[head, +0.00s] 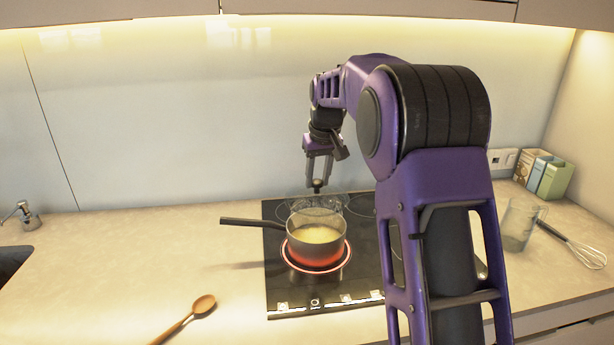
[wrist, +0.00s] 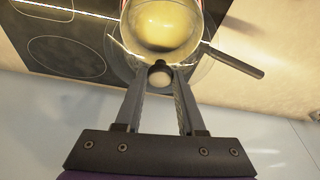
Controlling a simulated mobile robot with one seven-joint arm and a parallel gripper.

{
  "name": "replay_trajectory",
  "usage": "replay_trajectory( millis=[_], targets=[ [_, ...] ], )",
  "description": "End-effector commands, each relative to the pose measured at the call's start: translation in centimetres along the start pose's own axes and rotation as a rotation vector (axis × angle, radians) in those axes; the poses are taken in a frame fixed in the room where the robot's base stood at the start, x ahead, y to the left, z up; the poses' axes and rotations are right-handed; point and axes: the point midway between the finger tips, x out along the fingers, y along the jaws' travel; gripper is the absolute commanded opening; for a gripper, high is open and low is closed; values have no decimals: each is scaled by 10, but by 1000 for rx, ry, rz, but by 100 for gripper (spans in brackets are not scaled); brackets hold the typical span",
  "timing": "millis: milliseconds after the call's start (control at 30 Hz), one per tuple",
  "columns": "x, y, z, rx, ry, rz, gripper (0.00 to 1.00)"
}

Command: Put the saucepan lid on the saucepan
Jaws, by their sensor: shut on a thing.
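The saucepan (head: 315,246) stands on the glowing front burner of the black hob, its dark handle pointing left in the head view. It holds something yellow, also seen in the wrist view (wrist: 165,25). My gripper (head: 318,184) points down just behind and above the saucepan. Its fingers are shut on the dark round knob of the clear glass saucepan lid (head: 330,203). In the wrist view my gripper (wrist: 160,76) has the knob between its fingertips, and the lid (wrist: 196,72) overlaps the pan's edge, offset toward the back. Whether lid and rim touch I cannot tell.
The hob (head: 285,300) has other, unlit burners. A wooden spoon (head: 190,315) lies at front left. A glass jug (head: 518,226), a whisk (head: 580,248) and several boxes (head: 545,174) stand or lie at right. A soap dispenser (head: 25,214) is at far left. The left counter is mostly clear.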

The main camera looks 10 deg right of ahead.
Motion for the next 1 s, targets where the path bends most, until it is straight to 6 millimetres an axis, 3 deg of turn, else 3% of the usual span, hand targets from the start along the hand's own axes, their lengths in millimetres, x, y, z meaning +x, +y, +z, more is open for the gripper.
replay_trajectory(
  millis=[533,1000],
  targets=[
    [4,1,2,0,0,0,0],
    [36,1,10,0,1,0,0]
  ],
)
